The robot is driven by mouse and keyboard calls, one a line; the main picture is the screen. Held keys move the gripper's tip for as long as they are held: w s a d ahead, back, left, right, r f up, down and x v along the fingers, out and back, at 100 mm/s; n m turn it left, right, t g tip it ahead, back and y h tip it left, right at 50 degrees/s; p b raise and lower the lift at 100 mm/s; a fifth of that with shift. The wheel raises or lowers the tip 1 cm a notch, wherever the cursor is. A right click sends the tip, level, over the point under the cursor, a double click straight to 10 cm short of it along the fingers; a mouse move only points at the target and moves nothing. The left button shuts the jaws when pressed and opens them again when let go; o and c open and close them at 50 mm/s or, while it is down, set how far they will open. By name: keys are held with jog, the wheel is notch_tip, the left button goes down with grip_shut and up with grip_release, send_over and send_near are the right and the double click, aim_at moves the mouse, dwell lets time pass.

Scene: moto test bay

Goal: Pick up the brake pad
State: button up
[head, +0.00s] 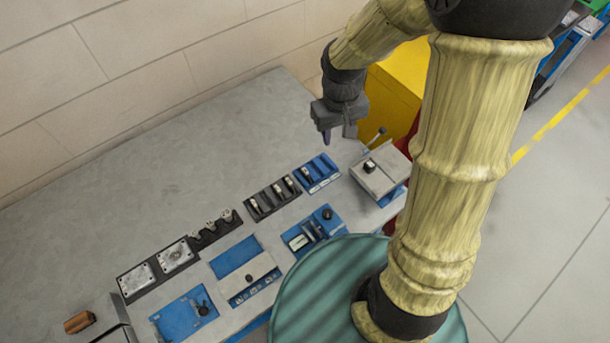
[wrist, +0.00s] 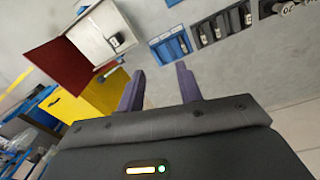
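No part is clearly recognisable as the brake pad. Small parts stand in a blue slotted tray (head: 317,172) and a dark slotted rack (head: 272,197) on the grey workbench (head: 130,180); they are too small to identify. In the wrist view the blue tray (wrist: 170,47) and dark rack (wrist: 214,29) lie beyond the fingertips. My gripper (head: 338,133) hangs above the bench's far right end, up and right of the blue tray. In the wrist view my gripper (wrist: 157,72) has its two purple fingers apart with nothing between them.
A grey box with a lever (head: 382,175) stands at the bench's right end, near a yellow cabinet (head: 395,98). Blue fixtures (head: 234,257) line the front. Metal plates (head: 138,279) and a brown block (head: 79,321) lie left. The bench's back is clear.

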jog(key=w+a+f+n+g+b, duration=0.1)
jog(key=w+a+f+n, duration=0.2)
jog(key=w+a+f, duration=0.2)
jog(key=w+a, duration=0.1)
jog(key=a, duration=0.2)
jog(key=shift+w+f+g, duration=0.25)
jog(key=shift+f+g, duration=0.05)
jog(key=shift+f, duration=0.05)
jog(key=p, duration=0.3)
send_over(305, 171)
jog(key=f, duration=1.2)
jog(key=shift+w+a+f, duration=0.1)
jog(key=shift+w+a, duration=0.05)
jog(key=shift+w, duration=0.15)
jog(key=shift+s+f+p, duration=0.15)
jog(key=shift+f+p, duration=0.95)
jog(key=shift+f, duration=1.5)
jog(key=shift+c, duration=0.2)
